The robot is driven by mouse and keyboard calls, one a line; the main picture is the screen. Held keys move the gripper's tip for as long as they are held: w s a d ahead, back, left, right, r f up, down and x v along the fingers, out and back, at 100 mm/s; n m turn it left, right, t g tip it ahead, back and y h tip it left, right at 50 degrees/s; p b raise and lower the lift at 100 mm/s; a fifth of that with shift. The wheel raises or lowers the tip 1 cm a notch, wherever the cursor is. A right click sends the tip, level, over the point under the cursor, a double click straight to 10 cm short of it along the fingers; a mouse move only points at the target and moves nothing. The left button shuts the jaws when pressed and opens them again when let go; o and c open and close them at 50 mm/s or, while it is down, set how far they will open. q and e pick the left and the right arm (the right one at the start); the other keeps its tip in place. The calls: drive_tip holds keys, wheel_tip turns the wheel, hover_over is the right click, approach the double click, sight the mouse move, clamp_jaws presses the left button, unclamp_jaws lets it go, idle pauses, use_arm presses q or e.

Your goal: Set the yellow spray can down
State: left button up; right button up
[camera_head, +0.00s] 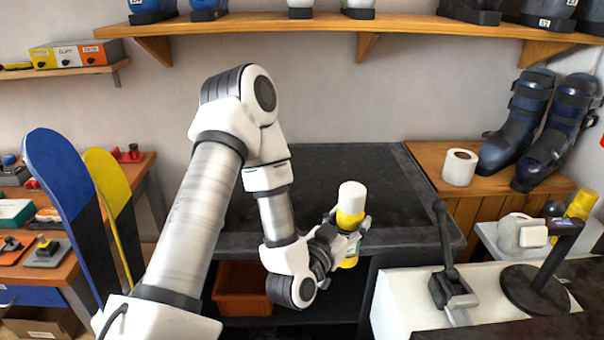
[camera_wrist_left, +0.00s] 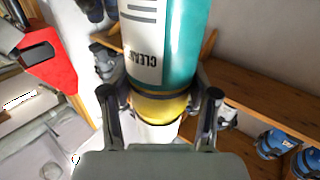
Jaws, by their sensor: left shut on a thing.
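The yellow spray can (camera_head: 350,217) has a white cap and a white and teal label. My left gripper (camera_head: 353,229) is shut around it and holds it upright, in front of the dark bench top's front edge in the head view. In the left wrist view the can (camera_wrist_left: 165,50) fills the upper middle, with the word CLEAN on its label. The left gripper's fingers (camera_wrist_left: 160,112) stand on both sides of its yellow part. My right gripper is not in view.
The dark bench top (camera_head: 390,190) behind the can is clear. An orange bin (camera_head: 242,290) sits below it. A paper roll (camera_head: 459,167) and ski boots (camera_head: 530,130) stand on the wooden bench at right. A white counter (camera_head: 400,300) with a black lever clamp (camera_head: 451,285) is nearer.

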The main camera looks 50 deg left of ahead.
use_arm(q)
drive_tip(key=s+a+f+y+b, duration=0.1)
drive_tip(key=s+a+f+b, duration=0.1)
drive_tip(key=f+b, duration=1.55)
drive_tip(key=s+a+f+b, duration=0.25)
drive_tip(key=f+b, duration=1.05)
drive_tip(key=f, duration=0.9)
drive_tip(key=w+a+f+b, duration=0.3)
drive_tip(key=w+a+f, duration=0.2)
drive_tip(key=w+a, duration=0.6)
drive_tip(key=shift+w+n, duration=0.3)
drive_tip(key=shift+w, duration=0.4)
drive_tip(key=o, duration=1.5)
drive_tip(key=shift+d, duration=0.1)
